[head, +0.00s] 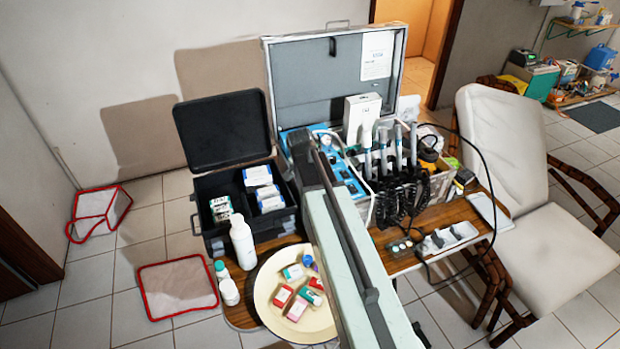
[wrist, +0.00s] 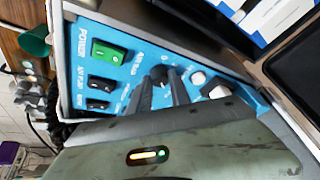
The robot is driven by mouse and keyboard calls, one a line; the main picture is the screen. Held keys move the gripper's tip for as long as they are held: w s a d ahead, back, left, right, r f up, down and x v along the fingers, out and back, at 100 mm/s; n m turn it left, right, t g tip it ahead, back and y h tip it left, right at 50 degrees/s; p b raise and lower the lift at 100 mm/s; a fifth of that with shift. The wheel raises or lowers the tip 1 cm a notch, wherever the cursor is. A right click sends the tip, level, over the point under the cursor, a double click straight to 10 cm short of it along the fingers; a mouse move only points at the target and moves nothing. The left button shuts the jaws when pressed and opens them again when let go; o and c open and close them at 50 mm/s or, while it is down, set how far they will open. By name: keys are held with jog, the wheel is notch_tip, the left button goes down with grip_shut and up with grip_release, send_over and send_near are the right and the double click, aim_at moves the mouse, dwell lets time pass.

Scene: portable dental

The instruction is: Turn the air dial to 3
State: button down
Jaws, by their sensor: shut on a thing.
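The blue control panel (wrist: 135,40) fills the upper middle of the wrist view, tilted in the picture. In the head view the blue panel (head: 290,125) lies in the open case, partly covered by my arm. The air dial (wrist: 159,71) is a small dark knob near the panel's middle. My gripper (wrist: 166,82) reaches in from below, with its two dark fingers shut on the dial, one on each side. The dial's pointer and scale numbers are too small and hidden to read. In the head view my arm hides the gripper's tips.
A green power switch (wrist: 109,51) and black switches (wrist: 101,84) sit left of the dial. White knobs (wrist: 198,78) sit close on its right. In the head view, dental handpieces (head: 398,145) stand right of the panel, and a round tray (head: 265,300) lies in front.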

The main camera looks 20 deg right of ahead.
jog(key=shift+a+m+g, duration=0.15)
jog(key=shift+m+g, duration=0.25)
jog(key=shift+m, duration=0.6)
jog(key=shift+h, duration=0.3)
jog(key=c, duration=1.2)
grip_release()
jog(key=shift+r, duration=0.2)
jog(key=p+v, duration=0.7)
jog(key=shift+s+r, duration=0.15)
